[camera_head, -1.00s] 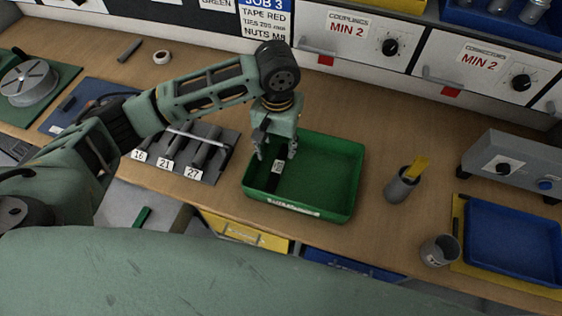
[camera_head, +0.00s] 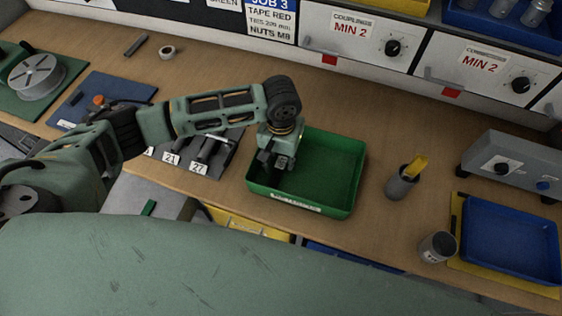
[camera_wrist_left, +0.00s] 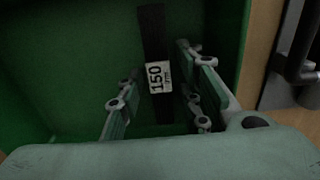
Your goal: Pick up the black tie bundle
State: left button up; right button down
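The black tie bundle (camera_wrist_left: 153,38) lies on the floor of the green tray (camera_head: 335,205). It is a long dark strip with a white label reading 150 in the left wrist view. My left gripper (camera_head: 271,168) reaches down into the left part of the tray. In the left wrist view its two fingers (camera_wrist_left: 155,78) are open, one on each side of the bundle, with gaps visible between them and it. In the head view the gripper hides the bundle. My right gripper is not in view.
A grey cup with a yellow item (camera_head: 402,185) stands right of the tray. A grey can (camera_head: 438,247) and a blue tray (camera_head: 512,245) are further right. A dark rack (camera_head: 225,160) with labels 21 and 27 is left of the green tray. Drawers line the back.

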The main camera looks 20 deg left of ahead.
pick_arm(q)
grip_shut()
